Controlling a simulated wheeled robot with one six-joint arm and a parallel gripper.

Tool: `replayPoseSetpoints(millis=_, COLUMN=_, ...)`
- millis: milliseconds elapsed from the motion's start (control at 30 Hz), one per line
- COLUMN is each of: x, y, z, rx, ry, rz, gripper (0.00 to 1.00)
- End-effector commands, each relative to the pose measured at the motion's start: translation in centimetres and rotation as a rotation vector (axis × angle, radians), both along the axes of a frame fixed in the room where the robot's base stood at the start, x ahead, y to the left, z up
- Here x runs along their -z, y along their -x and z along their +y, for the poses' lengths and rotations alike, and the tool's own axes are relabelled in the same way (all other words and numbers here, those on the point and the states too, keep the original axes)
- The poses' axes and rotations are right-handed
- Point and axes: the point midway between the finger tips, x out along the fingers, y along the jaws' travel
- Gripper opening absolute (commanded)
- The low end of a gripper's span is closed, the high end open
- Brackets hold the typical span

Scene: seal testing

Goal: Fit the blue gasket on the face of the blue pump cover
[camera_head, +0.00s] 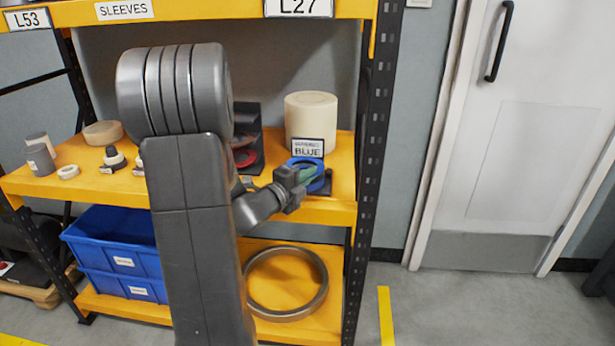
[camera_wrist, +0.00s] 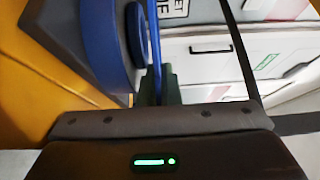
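The blue pump cover (camera_wrist: 100,45) stands on edge at the left of the wrist view, with a smaller round raised face toward my gripper. The blue gasket (camera_wrist: 155,40) shows edge-on as a thin blue strip just beside that face, with a narrow gap visible between them. My gripper (camera_wrist: 160,92) is shut on the gasket's lower edge. In the head view my gripper (camera_head: 308,175) is in front of the blue parts (camera_head: 318,184) on the shelf and partly hides them, so gasket and cover are hard to tell apart there.
A sign reading BLUE (camera_head: 308,148) and a cream cylinder (camera_head: 311,115) stand behind. A red part (camera_head: 245,157) is on the same yellow shelf to the left, partly behind my arm. The black rack post (camera_head: 372,130) is close on the right. Open floor lies right of the rack.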

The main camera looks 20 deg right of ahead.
Motion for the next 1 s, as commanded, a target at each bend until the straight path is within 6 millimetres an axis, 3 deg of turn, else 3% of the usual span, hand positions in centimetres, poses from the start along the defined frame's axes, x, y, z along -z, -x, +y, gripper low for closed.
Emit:
replayPoseSetpoints(millis=33, x=0.06, y=0.0, z=0.0, rx=0.0, ry=-0.001, rz=0.0, gripper=0.07)
replayPoseSetpoints(millis=133, x=0.09, y=0.01, z=0.0, rx=0.0, ry=-0.001, rz=0.002, gripper=0.27)
replayPoseSetpoints(millis=167, x=0.13, y=0.03, z=0.01, rx=0.0, ry=-0.002, rz=0.002, gripper=0.29)
replayPoseSetpoints(millis=1000, x=0.88, y=0.58, z=0.39, rx=-0.001, ry=-0.012, rz=0.012, gripper=0.28)
